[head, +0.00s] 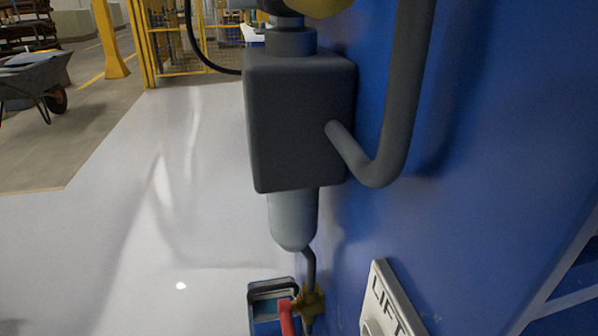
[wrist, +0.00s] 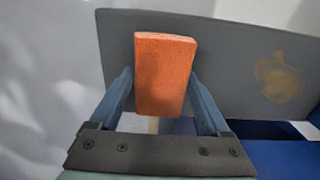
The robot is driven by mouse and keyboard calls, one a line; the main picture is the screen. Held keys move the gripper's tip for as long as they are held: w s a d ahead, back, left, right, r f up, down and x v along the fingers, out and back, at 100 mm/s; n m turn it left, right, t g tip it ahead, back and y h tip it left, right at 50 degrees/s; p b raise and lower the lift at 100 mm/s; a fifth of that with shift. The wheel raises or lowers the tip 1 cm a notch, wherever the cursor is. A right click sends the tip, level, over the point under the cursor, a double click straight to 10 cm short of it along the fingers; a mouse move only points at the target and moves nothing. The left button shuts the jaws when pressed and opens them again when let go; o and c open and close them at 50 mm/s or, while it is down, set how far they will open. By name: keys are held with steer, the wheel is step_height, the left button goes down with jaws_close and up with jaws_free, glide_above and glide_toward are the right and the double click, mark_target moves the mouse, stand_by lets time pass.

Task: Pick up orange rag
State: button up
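The orange rag (wrist: 165,75) shows in the wrist view as a flat, block-like orange piece. It sits between the two blue-grey fingers of my gripper (wrist: 160,78), with a finger against each side edge. The gripper looks shut on it. A grey panel (wrist: 225,60) lies behind the rag, and I cannot tell whether the rag touches it. Neither the rag nor my gripper shows in the head view.
A blue wall (head: 500,130) fills the right of the head view, with a dark grey box (head: 300,120) and a bent pipe (head: 400,90) close in front. Pale floor (head: 150,230) is open at left. A wheelbarrow (head: 35,78) stands far left, near a yellow fence (head: 190,35).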

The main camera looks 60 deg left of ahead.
steer(key=c, duration=0.5)
steer(key=shift+r, duration=0.1)
